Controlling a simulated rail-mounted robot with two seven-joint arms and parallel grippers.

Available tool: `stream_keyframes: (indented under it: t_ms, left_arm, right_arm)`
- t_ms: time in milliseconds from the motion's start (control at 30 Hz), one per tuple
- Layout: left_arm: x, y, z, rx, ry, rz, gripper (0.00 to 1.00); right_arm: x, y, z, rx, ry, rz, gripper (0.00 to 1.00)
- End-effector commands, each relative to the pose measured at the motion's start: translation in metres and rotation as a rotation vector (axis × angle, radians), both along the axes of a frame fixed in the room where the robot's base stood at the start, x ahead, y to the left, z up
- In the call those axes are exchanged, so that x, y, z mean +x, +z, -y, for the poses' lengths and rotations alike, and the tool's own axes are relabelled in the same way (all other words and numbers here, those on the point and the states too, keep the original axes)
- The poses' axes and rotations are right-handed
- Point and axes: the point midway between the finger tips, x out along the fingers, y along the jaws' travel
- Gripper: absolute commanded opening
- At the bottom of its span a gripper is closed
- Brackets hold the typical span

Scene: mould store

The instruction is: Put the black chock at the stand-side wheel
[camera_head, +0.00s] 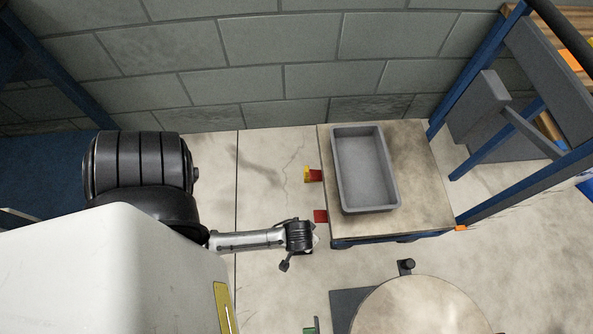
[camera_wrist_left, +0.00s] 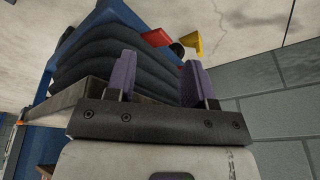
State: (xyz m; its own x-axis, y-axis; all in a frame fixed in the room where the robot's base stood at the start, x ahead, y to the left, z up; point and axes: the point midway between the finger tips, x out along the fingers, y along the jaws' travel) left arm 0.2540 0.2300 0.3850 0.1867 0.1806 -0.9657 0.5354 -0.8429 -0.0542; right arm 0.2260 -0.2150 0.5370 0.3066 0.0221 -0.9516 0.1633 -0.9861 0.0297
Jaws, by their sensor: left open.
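A wheeled table (camera_head: 440,215) stands against the wall in the head view; its blue frame (camera_wrist_left: 45,65) and dark bellows (camera_wrist_left: 75,65) fill the left of the left wrist view. A dark round wheel (camera_wrist_left: 177,48) shows there. Its other wheels are mostly hidden. A small black object (camera_head: 405,267) is on the floor in front of the table; I cannot tell whether it is the chock. My left gripper (camera_wrist_left: 160,82) is open, its purple fingers apart with nothing between them, close to the table. My right gripper is not in view.
A grey tray (camera_head: 338,185) sits on the table. Red (camera_head: 320,215) and yellow (camera_head: 307,174) parts stick out on its left side. A blue-framed rack (camera_head: 480,205) stands right. A round top (camera_head: 420,310) is in front. Floor is clear left of the table.

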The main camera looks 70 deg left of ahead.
Motion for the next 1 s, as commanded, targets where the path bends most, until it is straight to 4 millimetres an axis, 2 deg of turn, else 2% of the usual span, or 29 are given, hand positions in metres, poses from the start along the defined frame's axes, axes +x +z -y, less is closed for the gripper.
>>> stream_keyframes:
  t_ms: [33, 200, 300, 400, 567, 1000]
  left_arm:
    - [-0.002, 0.025, 0.000, -0.009, -0.095, 0.008, 0.49]
    - [-0.012, 0.092, 0.005, -0.022, -0.420, 0.023, 0.49]
    - [-0.019, 0.121, 0.008, -0.019, -0.561, 0.037, 0.49]
    - [-0.024, 0.139, 0.010, -0.015, -0.659, 0.048, 0.49]
    - [-0.028, 0.152, 0.012, -0.010, -0.729, 0.056, 0.49]
    - [-0.028, 0.158, 0.012, -0.009, -0.735, 0.057, 0.49]
  right_arm:
    - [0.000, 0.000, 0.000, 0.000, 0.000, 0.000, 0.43]
    - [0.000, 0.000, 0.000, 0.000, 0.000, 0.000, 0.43]
    - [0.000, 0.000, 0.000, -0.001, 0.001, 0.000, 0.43]
    - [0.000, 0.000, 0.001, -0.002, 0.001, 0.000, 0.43]
    - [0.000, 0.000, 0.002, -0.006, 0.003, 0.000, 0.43]
    - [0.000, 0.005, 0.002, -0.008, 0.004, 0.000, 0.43]
